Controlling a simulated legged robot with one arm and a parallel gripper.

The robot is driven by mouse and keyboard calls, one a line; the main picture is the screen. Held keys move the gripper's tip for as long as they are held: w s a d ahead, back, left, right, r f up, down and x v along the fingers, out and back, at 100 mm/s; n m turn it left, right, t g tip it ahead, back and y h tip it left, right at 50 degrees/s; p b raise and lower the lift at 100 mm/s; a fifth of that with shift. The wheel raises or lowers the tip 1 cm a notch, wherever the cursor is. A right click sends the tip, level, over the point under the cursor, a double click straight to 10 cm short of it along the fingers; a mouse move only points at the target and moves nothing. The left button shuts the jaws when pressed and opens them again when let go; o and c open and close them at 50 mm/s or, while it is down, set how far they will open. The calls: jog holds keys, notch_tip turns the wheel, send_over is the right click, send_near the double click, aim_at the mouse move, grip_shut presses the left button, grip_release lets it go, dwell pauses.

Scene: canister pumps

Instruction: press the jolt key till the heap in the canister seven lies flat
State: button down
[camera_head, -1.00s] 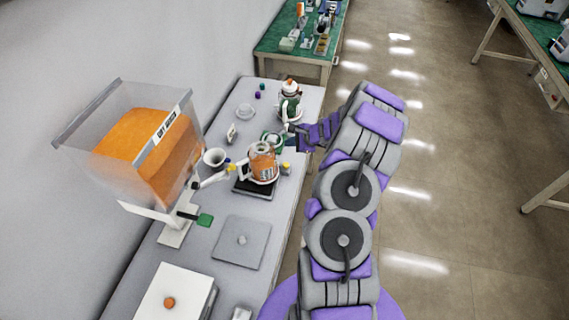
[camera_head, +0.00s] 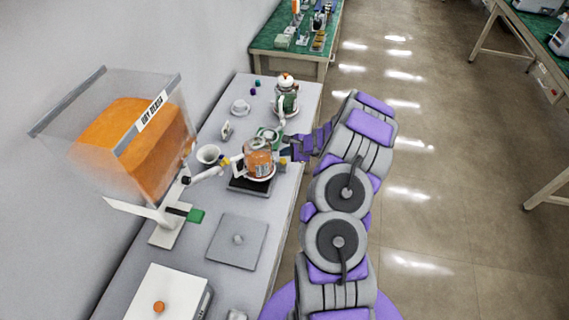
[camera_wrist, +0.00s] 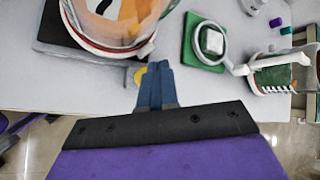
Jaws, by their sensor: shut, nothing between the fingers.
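The canister (camera_head: 258,160), a clear vessel with orange contents, stands on a dark base (camera_head: 250,186) mid-bench. In the wrist view the canister (camera_wrist: 115,18) fills the upper left, with part of a dark numeral showing. Whether its heap is flat or peaked cannot be told. A yellow round key (camera_head: 283,160) sits just right of the canister; it also shows in the wrist view (camera_wrist: 132,76), partly covered by my fingertips. My gripper (camera_head: 288,150) is shut and empty, its blue fingertips (camera_wrist: 157,68) right beside the key. Contact cannot be told.
A green pad (camera_wrist: 205,62) with a white block and ring lies right of the canister. Another canister (camera_head: 287,98) stands farther back. A grey plate (camera_head: 237,243) lies in front.

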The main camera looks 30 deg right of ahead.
jog(key=shift+a+f, duration=0.2)
jog(key=shift+a, duration=0.45)
jog(key=shift+d, duration=0.15)
jog(key=shift+d+f, duration=0.15)
jog(key=shift+d, duration=0.4)
jog(key=shift+a, duration=0.55)
jog(key=shift+d, duration=0.4)
jog(key=shift+a, duration=0.3)
jog(key=shift+d, duration=0.2)
